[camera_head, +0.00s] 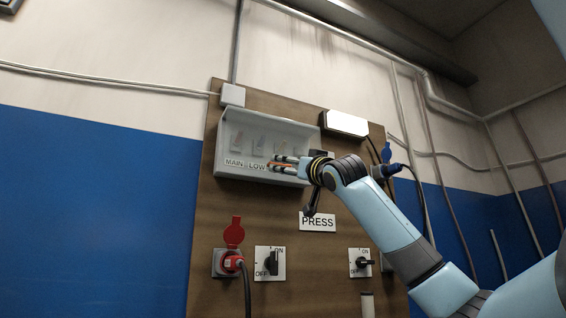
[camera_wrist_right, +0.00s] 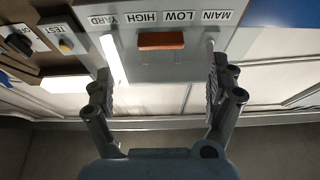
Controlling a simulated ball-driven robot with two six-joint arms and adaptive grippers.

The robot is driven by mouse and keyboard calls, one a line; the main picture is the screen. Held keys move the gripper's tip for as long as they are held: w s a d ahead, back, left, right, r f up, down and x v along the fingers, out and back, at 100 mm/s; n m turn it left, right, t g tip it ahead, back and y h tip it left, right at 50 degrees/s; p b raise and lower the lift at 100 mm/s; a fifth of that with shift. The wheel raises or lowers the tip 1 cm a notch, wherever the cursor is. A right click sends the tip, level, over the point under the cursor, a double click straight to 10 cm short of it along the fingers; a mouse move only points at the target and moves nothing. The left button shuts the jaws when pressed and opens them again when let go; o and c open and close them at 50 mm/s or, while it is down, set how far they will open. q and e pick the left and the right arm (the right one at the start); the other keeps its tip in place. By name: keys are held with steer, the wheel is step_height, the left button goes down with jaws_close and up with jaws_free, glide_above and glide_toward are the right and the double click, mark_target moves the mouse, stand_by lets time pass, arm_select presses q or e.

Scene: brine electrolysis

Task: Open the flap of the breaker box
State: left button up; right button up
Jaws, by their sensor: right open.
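The grey breaker box (camera_head: 228,178) hangs on a brown wooden board. Its front seems covered by a see-through flap (camera_head: 250,133), with switches showing dimly behind; it looks shut. MAIN and LOW labels show on its lower front. My right gripper (camera_head: 275,164) is at the box's lower front, jaws open, with a bit of orange between the fingers. In the right wrist view an orange-brown handle (camera_wrist_right: 161,40) lies ahead of the right gripper (camera_wrist_right: 160,78), between the finger lines. I cannot tell whether the fingers touch it. The left gripper is out of view.
A PRESS label (camera_head: 317,222), a red plug (camera_head: 233,262) and rotary switches (camera_head: 271,263) sit on the board below. A lit lamp (camera_head: 347,124) is at the upper right. A TEST button (camera_wrist_right: 65,44) shows in the wrist view. Pipes run along the wall.

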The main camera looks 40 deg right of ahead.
mark_target(281, 165)
steer(key=p+x, duration=0.2)
steer(key=x, duration=0.4)
steer(key=shift+w+r+p, duration=0.15)
steer(key=shift+r+p, duration=0.1)
steer(key=shift+p, duration=0.1)
steer(key=shift+w+d, duration=0.2)
steer(key=shift+w, duration=0.4)
steer(key=c, duration=1.7)
steer(key=shift+s+r, duration=0.1)
steer(key=shift+c, duration=0.2)
